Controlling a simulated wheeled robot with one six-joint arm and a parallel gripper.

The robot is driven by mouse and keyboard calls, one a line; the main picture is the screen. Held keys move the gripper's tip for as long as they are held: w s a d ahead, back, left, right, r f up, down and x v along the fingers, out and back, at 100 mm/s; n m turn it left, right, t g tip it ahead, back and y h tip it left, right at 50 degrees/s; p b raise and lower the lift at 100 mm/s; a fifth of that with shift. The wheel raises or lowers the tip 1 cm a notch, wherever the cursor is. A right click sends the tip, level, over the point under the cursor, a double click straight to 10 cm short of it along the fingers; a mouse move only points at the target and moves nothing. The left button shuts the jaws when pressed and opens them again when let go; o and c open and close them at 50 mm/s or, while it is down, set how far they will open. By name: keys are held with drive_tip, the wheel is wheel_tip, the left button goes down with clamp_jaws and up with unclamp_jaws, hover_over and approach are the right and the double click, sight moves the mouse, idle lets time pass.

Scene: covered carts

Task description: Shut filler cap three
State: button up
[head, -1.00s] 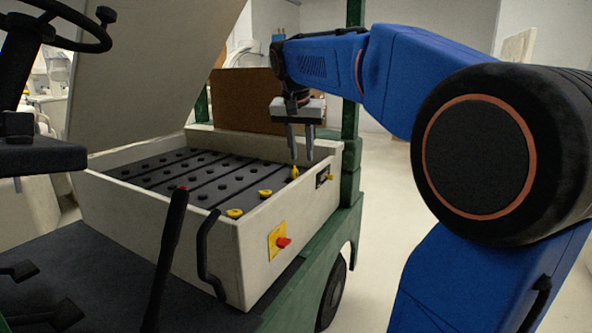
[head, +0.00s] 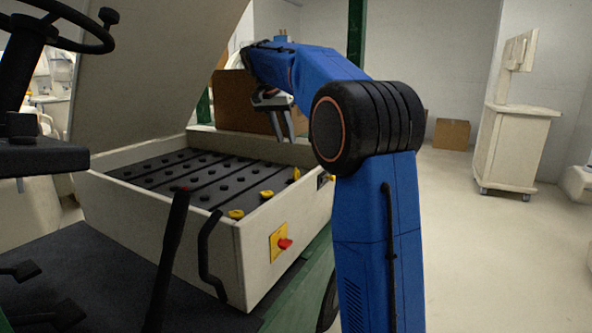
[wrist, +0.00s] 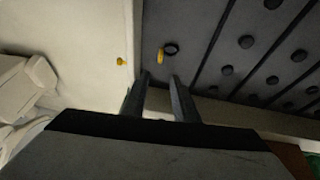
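Three yellow filler caps sit along the right side of the black battery top in the open cart box (head: 150,205). The near cap (head: 236,214) and the middle cap (head: 266,194) look flat. The far cap (head: 295,175) stands up on edge; in the wrist view it (wrist: 160,55) is beside a dark round opening (wrist: 171,48). My gripper (head: 284,139) is above the far end of the box, beyond and above the far cap. Its two fingers (wrist: 160,77) are apart with nothing between them; the far cap appears just past their tips.
The raised cover (head: 150,70) leans over the box on the left. A brown panel (head: 240,100) stands behind the box, near my gripper. A red knob (head: 285,244) sticks out of the front wall. A small yellow piece (wrist: 122,62) is on the box's side. Open floor lies right.

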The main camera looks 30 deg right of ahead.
sight(296, 168)
drive_tip(key=x, duration=1.4)
drive_tip(key=shift+d+f, duration=0.15)
drive_tip(key=shift+f, duration=0.15)
clamp_jaws()
